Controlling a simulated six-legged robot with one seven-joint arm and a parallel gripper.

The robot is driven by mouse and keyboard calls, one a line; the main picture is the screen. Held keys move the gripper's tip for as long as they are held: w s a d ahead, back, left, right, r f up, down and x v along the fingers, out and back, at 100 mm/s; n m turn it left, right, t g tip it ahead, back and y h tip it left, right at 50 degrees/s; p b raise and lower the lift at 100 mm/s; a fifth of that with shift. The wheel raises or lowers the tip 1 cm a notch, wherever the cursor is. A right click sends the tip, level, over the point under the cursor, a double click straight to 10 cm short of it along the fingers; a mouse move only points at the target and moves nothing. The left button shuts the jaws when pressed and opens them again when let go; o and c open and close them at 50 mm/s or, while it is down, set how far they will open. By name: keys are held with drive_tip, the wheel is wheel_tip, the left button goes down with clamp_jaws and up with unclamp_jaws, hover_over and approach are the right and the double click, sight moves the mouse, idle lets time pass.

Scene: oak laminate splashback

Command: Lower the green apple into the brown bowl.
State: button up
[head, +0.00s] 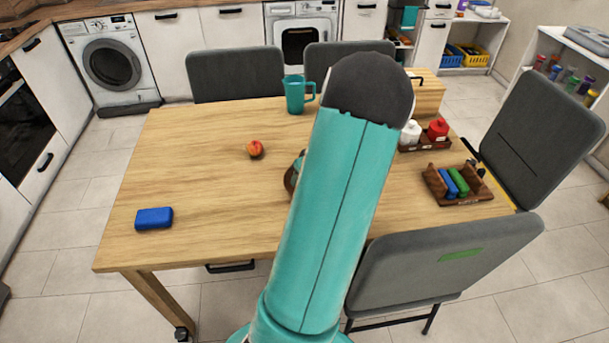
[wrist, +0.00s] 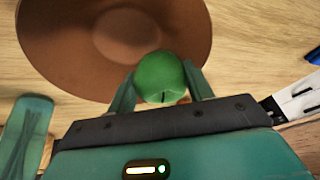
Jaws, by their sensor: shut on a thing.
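The green apple (wrist: 158,74) is held between the two teal fingers of my gripper (wrist: 160,84) in the wrist view. The gripper is shut on it. The brown bowl (wrist: 75,45) fills the upper left of the wrist view, its round inside visible and no object seen in it. The apple overlaps the bowl's near rim in that view; its height above the bowl is hard to tell. In the head view, my teal arm hides the apple and most of the bowl. Only a sliver of the bowl's left side (head: 289,182) shows beside the arm.
On the wooden table (head: 200,180) stand a red-orange fruit (head: 255,149), a blue block (head: 154,218), a teal jug (head: 296,94), a condiment tray (head: 427,141) and a rack with blue and green items (head: 457,184). Grey chairs surround it. The table's left part is mostly clear.

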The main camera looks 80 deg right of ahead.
drive_tip(key=shift+f, duration=0.6)
idle(0.3)
drive_tip(key=o, duration=1.1)
drive_tip(key=v, duration=1.3)
drive_tip(key=shift+s+r, duration=0.2)
drive_tip(key=shift+r, duration=0.15)
drive_tip(key=shift+w+a, duration=0.1)
